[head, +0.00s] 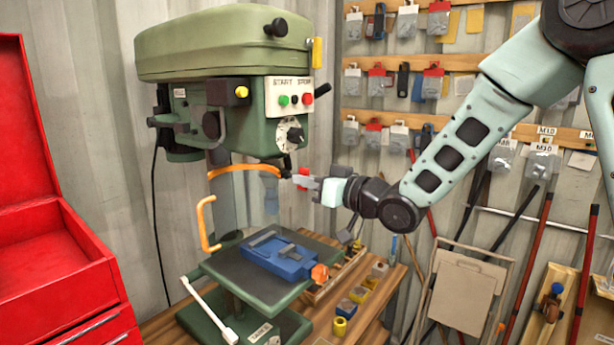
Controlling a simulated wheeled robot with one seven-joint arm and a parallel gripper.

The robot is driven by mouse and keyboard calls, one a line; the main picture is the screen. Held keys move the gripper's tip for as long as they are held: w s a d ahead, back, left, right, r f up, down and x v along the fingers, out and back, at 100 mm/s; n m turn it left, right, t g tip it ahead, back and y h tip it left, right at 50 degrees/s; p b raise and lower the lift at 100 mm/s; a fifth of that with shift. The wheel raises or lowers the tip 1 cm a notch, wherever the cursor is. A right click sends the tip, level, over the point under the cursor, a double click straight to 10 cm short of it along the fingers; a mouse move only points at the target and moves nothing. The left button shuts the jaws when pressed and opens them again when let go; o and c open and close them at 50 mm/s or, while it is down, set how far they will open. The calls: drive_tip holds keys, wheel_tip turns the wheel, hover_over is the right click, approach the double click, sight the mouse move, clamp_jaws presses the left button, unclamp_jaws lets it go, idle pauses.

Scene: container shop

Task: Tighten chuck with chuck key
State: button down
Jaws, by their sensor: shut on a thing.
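A green drill press (220,50) stands at the centre left. Its small dark chuck (286,168) hangs below the head. My gripper (303,182) comes in from the right at chuck height, its fingers just right of the chuck. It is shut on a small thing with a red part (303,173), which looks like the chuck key. The fingers hide most of it. I cannot tell whether its tip touches the chuck.
A blue vise (282,258) sits on the drill table below. An orange curved guard (245,169) is left of the chuck. A red tool chest (50,250) stands left. A folded chair (462,285) leans below.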

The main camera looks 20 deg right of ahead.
drive_tip(key=shift+m, duration=0.4)
drive_tip(key=shift+p, duration=0.35)
drive_tip(key=shift+r+m+p, duration=0.1)
drive_tip(key=shift+m+p, duration=0.55)
drive_tip(key=shift+m, duration=0.15)
drive_tip(key=shift+m+p, duration=0.45)
drive_tip(key=shift+m, duration=0.25)
drive_tip(key=shift+p, duration=0.3)
drive_tip(key=shift+m+p, duration=0.95)
drive_tip(key=shift+m, duration=0.55)
